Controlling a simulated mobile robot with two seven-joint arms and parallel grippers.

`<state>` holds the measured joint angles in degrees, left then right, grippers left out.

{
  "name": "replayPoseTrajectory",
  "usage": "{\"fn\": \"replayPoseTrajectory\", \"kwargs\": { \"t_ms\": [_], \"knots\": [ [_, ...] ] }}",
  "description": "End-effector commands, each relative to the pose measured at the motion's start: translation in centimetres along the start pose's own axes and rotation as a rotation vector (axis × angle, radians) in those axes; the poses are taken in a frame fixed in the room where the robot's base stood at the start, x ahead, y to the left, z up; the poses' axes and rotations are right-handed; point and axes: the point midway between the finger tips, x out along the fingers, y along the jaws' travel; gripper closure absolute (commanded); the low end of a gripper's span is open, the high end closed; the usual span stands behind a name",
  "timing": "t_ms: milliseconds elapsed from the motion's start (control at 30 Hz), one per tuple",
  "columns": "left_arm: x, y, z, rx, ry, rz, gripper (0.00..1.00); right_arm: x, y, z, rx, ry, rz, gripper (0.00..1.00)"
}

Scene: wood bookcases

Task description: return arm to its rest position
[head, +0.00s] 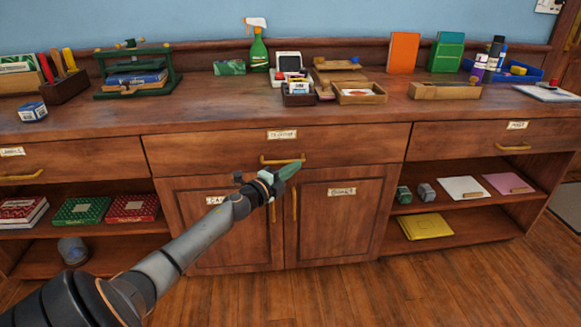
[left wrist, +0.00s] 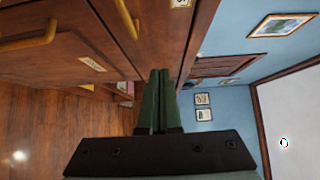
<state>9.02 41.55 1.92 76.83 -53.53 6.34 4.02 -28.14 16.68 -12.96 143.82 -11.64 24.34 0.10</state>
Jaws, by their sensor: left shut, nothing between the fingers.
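My left arm reaches in from the lower left of the head view. Its gripper (head: 289,170) is in front of the wooden cabinet, close to the brass handle (head: 283,160) of the middle drawer. I cannot tell whether it touches the handle. In the left wrist view the two green fingers (left wrist: 158,100) lie together, shut with nothing between them. The middle drawer (head: 220,150) looks closed, and so do the two cabinet doors (head: 340,220) below it. My right gripper does not show.
The countertop (head: 220,108) above holds a green spray bottle (head: 258,50), a green book press (head: 140,75), small trays and a blue bin (head: 510,72). Open shelves on both sides hold books, boxes and a yellow folder (head: 425,226). The wooden floor (head: 400,290) in front is clear.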

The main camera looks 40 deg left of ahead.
Motion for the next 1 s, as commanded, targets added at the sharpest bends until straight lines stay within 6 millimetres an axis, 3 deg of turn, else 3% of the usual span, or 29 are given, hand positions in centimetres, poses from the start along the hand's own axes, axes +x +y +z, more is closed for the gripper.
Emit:
{"fn": "replayPoseTrajectory", "kwargs": {
  "t_ms": [200,467,567,667,767,867,1000],
  "knots": [
    [-1.2,0.0,0.0,0.000,0.000,0.000,1.00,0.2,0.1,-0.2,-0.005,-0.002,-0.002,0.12],
    [-1.3,0.0,-0.1,-0.001,0.001,0.000,1.00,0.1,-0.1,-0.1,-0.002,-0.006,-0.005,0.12],
    [-1.5,0.2,-1.3,-0.017,0.025,-0.001,1.00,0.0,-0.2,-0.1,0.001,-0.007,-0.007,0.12],
    [-2.2,0.8,-5.1,-0.072,0.100,-0.005,1.00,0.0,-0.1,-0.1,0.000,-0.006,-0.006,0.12],
    [-4.0,1.0,-11.4,-0.177,0.228,-0.016,1.00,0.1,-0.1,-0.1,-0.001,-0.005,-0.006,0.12],
    [-7.1,0.3,-18.6,-0.317,0.376,-0.032,1.00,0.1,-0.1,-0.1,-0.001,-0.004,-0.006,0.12],
    [-12.7,-2.6,-27.2,-0.542,0.573,-0.069,1.00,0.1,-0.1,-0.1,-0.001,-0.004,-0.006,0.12]
  ]
}}
